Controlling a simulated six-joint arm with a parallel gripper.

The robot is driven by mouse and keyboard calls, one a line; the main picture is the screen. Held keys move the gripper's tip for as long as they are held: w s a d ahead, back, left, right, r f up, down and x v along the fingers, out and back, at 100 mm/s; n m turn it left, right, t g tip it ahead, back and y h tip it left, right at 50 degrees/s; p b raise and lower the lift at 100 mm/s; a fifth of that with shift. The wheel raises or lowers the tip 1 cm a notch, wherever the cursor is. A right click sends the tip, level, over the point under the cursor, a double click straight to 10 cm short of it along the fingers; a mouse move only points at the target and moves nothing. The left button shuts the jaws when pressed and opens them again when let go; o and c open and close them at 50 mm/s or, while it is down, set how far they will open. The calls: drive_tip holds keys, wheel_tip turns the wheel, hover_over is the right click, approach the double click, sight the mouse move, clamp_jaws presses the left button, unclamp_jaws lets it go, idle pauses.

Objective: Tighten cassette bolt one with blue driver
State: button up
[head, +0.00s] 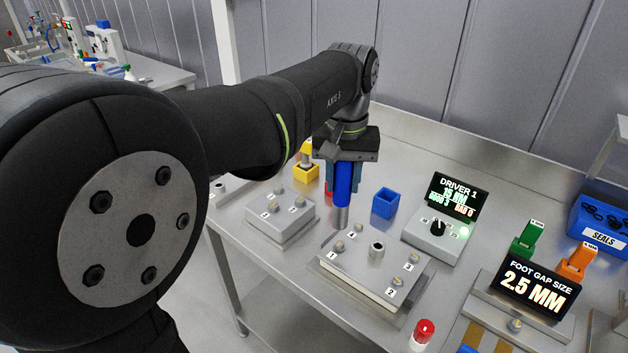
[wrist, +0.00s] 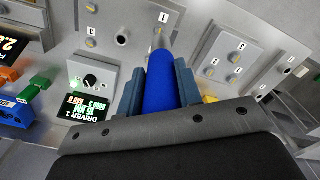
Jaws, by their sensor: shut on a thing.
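My gripper (head: 343,180) is shut on the blue driver (head: 343,192), which points down with its grey metal tip low. The handle (wrist: 160,92) also shows between both fingers in the wrist view. The cassette plate (head: 372,284) lies below, with bolts and labels 1 to 4. Bolt one (head: 339,247) stands at its left side beside label 1. In the head view the driver's tip is just above and behind bolt one, with a small gap. In the wrist view the tip points toward label 1 (wrist: 163,17); contact there cannot be made out.
The driver console (head: 432,240) reads "DRIVER 1" and has a lit green lamp. An empty-looking blue holder (head: 385,203) and a yellow holder (head: 306,173) stand behind the plate. A smaller bolted block (head: 281,226) is to the left. A foot gap display (head: 536,290) is right.

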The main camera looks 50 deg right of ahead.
sight(342, 205)
drive_tip(key=shift+s+d, duration=0.1)
drive_tip(key=shift+s, duration=0.05)
drive_tip(key=shift+f, duration=3.7)
idle(0.6)
drive_tip(key=shift+r, duration=2.5)
